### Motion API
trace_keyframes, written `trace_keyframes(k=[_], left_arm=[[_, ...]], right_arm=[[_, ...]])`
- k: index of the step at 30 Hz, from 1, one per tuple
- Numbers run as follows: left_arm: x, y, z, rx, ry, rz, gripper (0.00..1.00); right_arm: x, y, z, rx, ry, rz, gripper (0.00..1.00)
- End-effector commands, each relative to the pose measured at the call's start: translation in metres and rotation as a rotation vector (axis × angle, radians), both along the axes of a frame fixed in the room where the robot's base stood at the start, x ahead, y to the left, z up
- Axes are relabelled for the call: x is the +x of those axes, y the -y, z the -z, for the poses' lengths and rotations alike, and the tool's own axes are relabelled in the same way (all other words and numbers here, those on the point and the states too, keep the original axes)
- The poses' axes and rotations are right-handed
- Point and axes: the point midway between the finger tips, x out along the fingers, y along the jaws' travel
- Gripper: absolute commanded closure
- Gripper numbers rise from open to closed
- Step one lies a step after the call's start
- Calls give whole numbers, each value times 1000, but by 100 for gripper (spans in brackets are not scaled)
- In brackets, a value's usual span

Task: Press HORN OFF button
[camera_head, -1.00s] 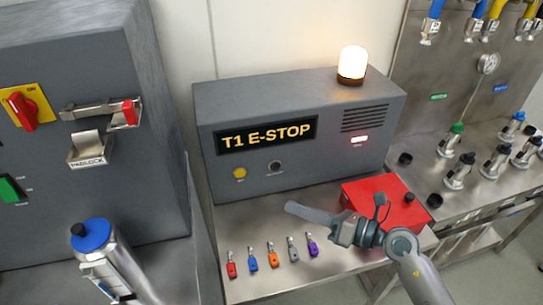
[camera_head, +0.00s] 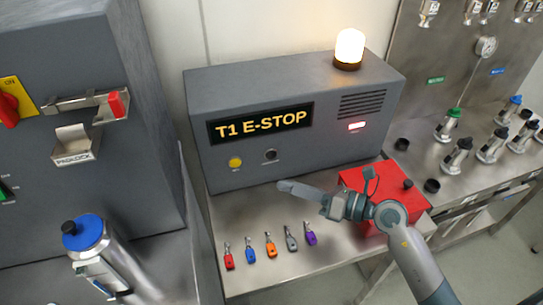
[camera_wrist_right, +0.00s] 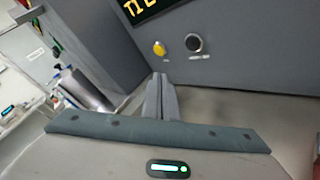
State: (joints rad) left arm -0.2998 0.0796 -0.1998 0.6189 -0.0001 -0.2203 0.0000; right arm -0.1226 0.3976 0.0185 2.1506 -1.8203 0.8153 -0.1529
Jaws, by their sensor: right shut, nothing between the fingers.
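The grey alarm box (camera_head: 300,120) has a lit "T1 E-STOP" display (camera_head: 261,123). On its front below the display are a yellow button (camera_head: 235,163) and a dark round button (camera_head: 270,156). Their small labels are not readable. In the right wrist view the yellow button (camera_wrist_right: 159,48) and the dark button (camera_wrist_right: 194,43) sit just beyond the fingertips. My right gripper (camera_head: 284,187) is shut and empty, in front of the box and below the dark button, apart from it. It also shows in the right wrist view (camera_wrist_right: 158,80). My left gripper is out of view.
An amber-white beacon (camera_head: 349,48) glows on the box. Several coloured padlocks, such as the red one (camera_head: 228,257), lie on the steel table (camera_head: 300,275). A red case (camera_head: 413,196) is behind my right arm. A blue-capped metal cylinder (camera_head: 100,260) stands at lower left.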

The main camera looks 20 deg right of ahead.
Motion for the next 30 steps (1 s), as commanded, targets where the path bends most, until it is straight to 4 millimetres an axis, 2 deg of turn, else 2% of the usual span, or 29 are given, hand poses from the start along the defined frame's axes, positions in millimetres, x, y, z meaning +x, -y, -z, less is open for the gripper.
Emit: trace_keyframes(k=[16,22,30], left_arm=[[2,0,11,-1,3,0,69],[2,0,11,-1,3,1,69],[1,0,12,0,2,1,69]], right_arm=[[60,-2,0,0,1,-1,100],[71,-2,0,-1,1,0,100],[73,-2,0,-1,1,0,100]])
